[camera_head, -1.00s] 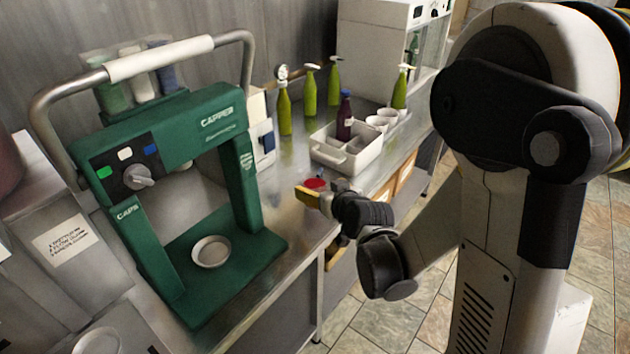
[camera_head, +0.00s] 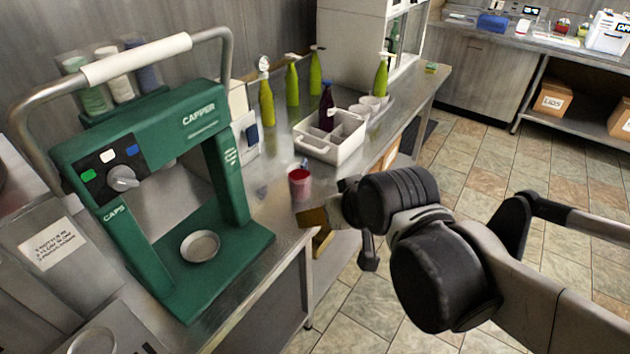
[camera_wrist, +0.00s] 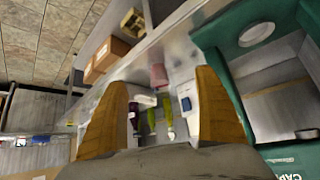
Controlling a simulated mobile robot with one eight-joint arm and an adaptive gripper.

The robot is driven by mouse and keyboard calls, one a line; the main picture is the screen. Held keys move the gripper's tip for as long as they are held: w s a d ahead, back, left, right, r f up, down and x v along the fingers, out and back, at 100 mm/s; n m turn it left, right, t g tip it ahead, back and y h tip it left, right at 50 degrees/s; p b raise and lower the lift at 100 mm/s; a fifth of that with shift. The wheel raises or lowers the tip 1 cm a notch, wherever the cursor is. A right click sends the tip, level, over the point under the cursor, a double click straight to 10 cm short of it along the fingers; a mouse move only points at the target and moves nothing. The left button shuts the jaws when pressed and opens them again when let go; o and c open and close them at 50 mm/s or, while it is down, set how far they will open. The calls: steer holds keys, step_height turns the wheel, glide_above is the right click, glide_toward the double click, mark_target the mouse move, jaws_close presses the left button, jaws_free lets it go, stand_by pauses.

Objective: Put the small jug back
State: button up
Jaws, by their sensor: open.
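A small vessel with a red inside and a pinkish wall (camera_head: 299,184), which I take to be the small jug, stands upright on the steel counter. Whether it has a handle is too small to tell. My gripper (camera_head: 314,217) is just in front and to the right of it, at the counter's front edge. Its ochre fingers are open and empty. In the wrist view the pinkish jug (camera_wrist: 158,75) shows in the gap between the spread fingers (camera_wrist: 161,78), farther off, and no contact is visible.
The green capper (camera_head: 165,140) stands left of the jug, with a round dish (camera_head: 200,246) on its base. Behind the jug are a white divided caddy (camera_head: 345,144) holding a dark bottle (camera_head: 327,108), several green bottles and white cups (camera_head: 370,103). Bare counter surrounds the jug.

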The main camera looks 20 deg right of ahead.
steer(key=shift+g, duration=0.6)
steer(key=s, duration=0.5)
steer(key=shift+s+d+r, duration=0.1)
steer(key=shift+d+r, duration=0.2)
steer(key=shift+r, duration=0.05)
